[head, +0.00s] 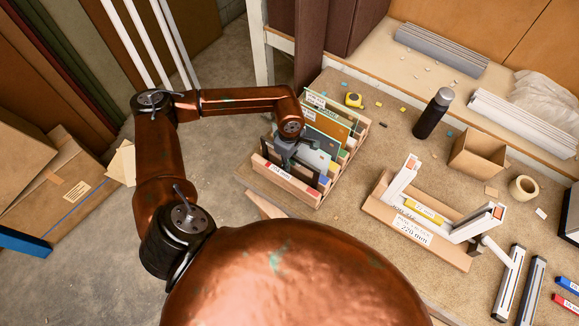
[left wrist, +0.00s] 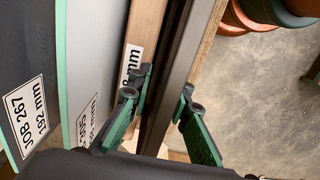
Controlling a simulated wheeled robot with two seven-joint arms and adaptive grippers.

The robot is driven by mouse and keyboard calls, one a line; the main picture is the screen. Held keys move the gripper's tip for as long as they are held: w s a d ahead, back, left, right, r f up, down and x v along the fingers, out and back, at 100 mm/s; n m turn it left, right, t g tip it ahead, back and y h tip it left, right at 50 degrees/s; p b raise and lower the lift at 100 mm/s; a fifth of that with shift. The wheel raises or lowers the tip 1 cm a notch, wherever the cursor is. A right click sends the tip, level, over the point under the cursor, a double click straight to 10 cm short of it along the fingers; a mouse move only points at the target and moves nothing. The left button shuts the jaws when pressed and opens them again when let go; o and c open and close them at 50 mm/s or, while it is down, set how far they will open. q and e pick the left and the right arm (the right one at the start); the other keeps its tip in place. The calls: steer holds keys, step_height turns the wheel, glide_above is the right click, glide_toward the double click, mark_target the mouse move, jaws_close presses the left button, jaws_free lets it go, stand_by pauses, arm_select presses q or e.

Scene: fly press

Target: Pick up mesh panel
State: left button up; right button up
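A wooden rack (head: 283,178) on the bench holds several upright panels. The dark-edged panel (left wrist: 172,65) near its front end is likely the mesh panel; I see it nearly edge-on and cannot make out mesh. My left gripper (head: 285,150) points down over the front part of the rack. In the left wrist view its two green-padded fingers (left wrist: 163,86) are apart, one on each side of the dark panel edge. A gap shows between the left finger and that edge. The gripper hides part of the panel in the head view. My right gripper is not in view.
Labelled panels (left wrist: 28,115) stand close beside the left finger. Cartons (head: 70,180) stand at the left.

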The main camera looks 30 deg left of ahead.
arm_select(q)
jaws_close()
steer(key=shift+r, duration=0.1)
stand_by(0.3)
step_height(320, 180, up, 26)
stand_by(1.0)
